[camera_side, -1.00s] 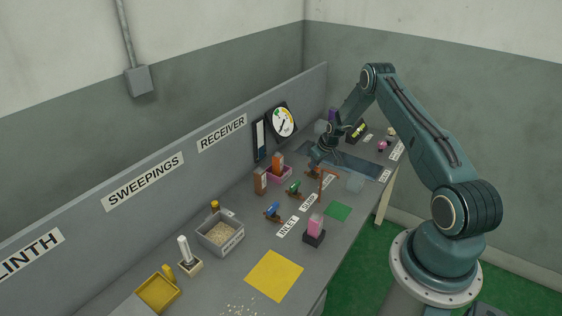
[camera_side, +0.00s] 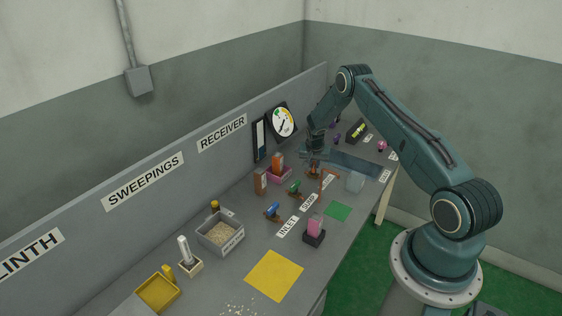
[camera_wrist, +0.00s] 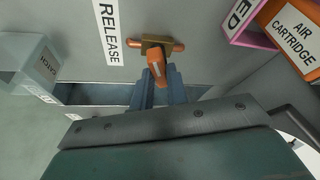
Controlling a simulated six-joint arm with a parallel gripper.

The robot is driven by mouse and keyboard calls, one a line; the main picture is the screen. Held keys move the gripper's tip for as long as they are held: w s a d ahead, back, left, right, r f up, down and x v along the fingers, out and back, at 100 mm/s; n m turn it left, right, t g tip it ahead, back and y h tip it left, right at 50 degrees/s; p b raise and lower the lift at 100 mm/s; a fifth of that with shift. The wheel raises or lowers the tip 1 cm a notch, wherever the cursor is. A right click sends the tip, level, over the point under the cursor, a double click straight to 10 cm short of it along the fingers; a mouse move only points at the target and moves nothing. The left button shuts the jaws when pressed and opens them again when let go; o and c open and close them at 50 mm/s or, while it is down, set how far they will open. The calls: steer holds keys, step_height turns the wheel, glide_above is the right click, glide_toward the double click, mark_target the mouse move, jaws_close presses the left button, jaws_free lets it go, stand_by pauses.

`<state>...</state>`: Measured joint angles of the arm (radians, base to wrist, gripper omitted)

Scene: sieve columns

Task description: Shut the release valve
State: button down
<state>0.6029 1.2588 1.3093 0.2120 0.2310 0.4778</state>
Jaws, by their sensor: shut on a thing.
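The release valve shows in the wrist view as a brass body (camera_wrist: 156,47) with copper pipe stubs to left and right, beside the RELEASE label (camera_wrist: 109,28). Its orange handle (camera_wrist: 157,64) points down the picture, crosswise to the stubs. My gripper (camera_wrist: 159,76) is shut on the orange handle, one blue-grey finger on each side. In the side view my gripper (camera_side: 314,168) is low over the bench at the valve row and mostly hides the release valve. Blue (camera_side: 272,210) and green (camera_side: 295,187) handled valves stand nearer in the same row.
A pink tray (camera_side: 288,174) with an orange air cartridge (camera_side: 277,161) stands close left of my gripper. A clear catch box (camera_wrist: 25,58) stands on the valve's other side. A copper pipe (camera_side: 321,181) rises close by. A gauge (camera_side: 283,121) hangs on the back panel.

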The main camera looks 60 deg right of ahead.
steer(key=m+g, duration=0.1)
steer(key=m, duration=0.3)
steer(key=shift+w+m+g, duration=0.15)
steer(key=shift+m+g, duration=0.15)
steer(key=shift+g, duration=0.1)
steer(key=c, duration=1.4)
jaws_free()
steer(key=shift+r, duration=0.1)
steer(key=shift+a+v, duration=0.2)
steer(key=shift+v, duration=6.6)
